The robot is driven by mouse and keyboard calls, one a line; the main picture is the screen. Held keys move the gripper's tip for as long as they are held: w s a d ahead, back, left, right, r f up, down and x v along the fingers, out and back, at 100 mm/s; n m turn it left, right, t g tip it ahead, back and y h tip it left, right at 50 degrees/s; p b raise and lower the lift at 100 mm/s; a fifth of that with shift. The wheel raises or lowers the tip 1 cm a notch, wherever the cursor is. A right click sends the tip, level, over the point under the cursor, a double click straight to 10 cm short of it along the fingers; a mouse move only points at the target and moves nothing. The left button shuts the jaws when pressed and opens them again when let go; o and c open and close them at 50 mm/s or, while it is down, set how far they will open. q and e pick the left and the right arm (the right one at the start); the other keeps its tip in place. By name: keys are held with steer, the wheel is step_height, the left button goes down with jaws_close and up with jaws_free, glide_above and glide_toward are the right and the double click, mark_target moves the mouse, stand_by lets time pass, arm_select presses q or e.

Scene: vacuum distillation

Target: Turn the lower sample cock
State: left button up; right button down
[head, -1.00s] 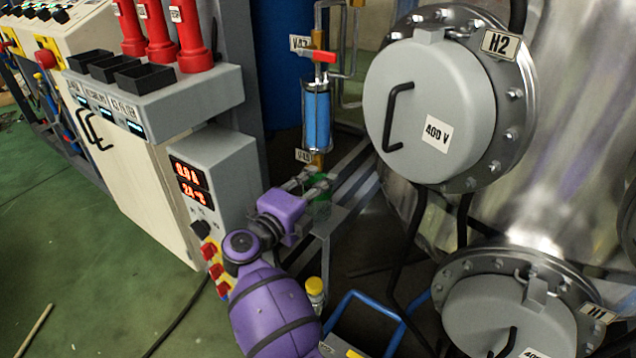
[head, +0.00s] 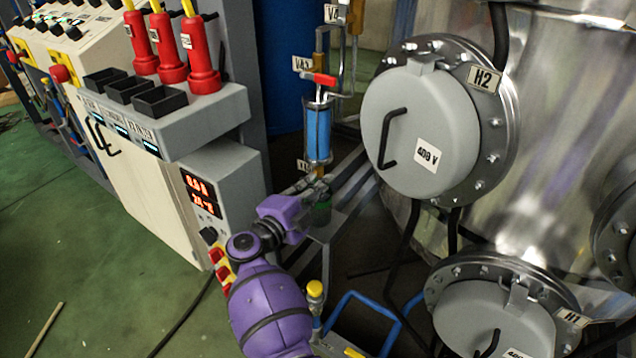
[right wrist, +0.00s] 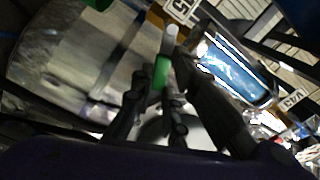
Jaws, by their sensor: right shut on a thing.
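The blue-filled sample glass (head: 318,135) stands upright in the head view, with a red-handled cock (head: 320,79) above it. The lower sample cock is at the brass fitting (head: 320,170) under the glass, and my fingers largely hide it in the head view. My right gripper (head: 318,184), on the purple arm, is at this fitting. In the right wrist view, a green handle (right wrist: 162,72) with a pale tip sits between the dark fingers (right wrist: 157,98), which are shut on it. The blue glass (right wrist: 235,68) lies just right of them. My left gripper is not in view.
The large steel vessel (head: 570,130) with its round grey H2 cover (head: 420,125) stands close on the right. A grey control box (head: 225,190) stands close on the left. A green object (head: 320,213) is just below my gripper. Blue tubing (head: 360,298) runs lower down.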

steer(key=shift+w+a+r+n+p, duration=0.15)
steer(key=shift+r+n+p, duration=0.15)
steer(key=shift+n+p, duration=0.3)
steer(key=shift+w+a+r+n+p, duration=0.1)
steer(key=shift+r+n+p, duration=0.25)
steer(key=shift+n, duration=0.35)
steer(key=c, duration=1.7)
jaws_free()
steer(key=shift+f, duration=0.1)
step_height(320, 180, up, 10)
steer(key=shift+c, duration=0.2)
